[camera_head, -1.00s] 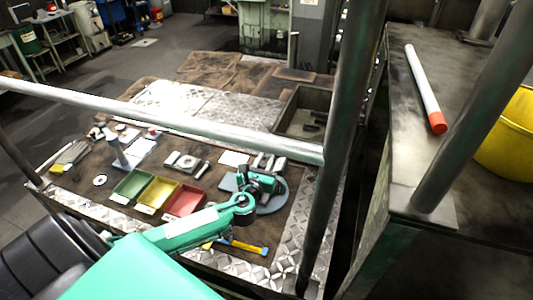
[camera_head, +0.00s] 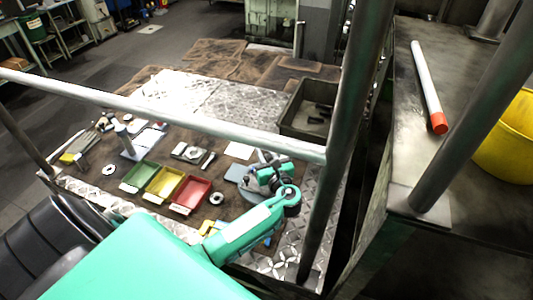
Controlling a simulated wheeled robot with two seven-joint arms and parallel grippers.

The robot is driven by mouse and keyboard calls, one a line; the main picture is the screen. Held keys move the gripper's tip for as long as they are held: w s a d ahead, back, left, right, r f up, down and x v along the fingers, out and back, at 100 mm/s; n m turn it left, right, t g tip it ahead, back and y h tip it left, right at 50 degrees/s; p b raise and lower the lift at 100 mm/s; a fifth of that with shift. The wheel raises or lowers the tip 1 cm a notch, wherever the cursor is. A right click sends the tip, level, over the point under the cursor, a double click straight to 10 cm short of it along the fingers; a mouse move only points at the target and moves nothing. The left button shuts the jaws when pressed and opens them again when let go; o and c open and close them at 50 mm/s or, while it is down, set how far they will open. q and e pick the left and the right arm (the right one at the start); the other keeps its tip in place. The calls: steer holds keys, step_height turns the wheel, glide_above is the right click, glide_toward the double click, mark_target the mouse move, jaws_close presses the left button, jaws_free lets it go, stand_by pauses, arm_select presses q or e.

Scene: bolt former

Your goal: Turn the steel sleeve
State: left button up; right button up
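I cannot tell for sure which part is the steel sleeve. A small grey ring (camera_head: 217,198) lies right of the red tray, and another ring (camera_head: 108,169) lies near the left of the table. An upright grey cylinder (camera_head: 124,137) stands on a plate behind the trays. A green vise-like device (camera_head: 270,172) stands at the right of the table. My teal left arm reaches in from the lower left and ends in front of this device; I cannot make out gripper fingers there. My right gripper is not in view.
Green (camera_head: 139,175), yellow (camera_head: 165,181) and red (camera_head: 192,190) trays stand in a row. A dark bin (camera_head: 300,128) is behind. A light rail (camera_head: 170,115) and posts cross the foreground. A side bench holds a red-tipped white rod (camera_head: 428,85) and a yellow bucket (camera_head: 505,140).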

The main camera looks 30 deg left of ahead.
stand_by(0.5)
arm_select(q)
steer(key=o, duration=1)
steer(key=shift+s+d+f+b, duration=0.15)
steer(key=shift+s+d+b, duration=0.05)
steer(key=shift+d+b, duration=0.15)
steer(key=b+v, duration=0.2)
steer(key=v, duration=0.4)
steer(key=shift+s+d, duration=0.2)
steer(key=shift+d, duration=0.05)
steer(key=shift+c, duration=0.3)
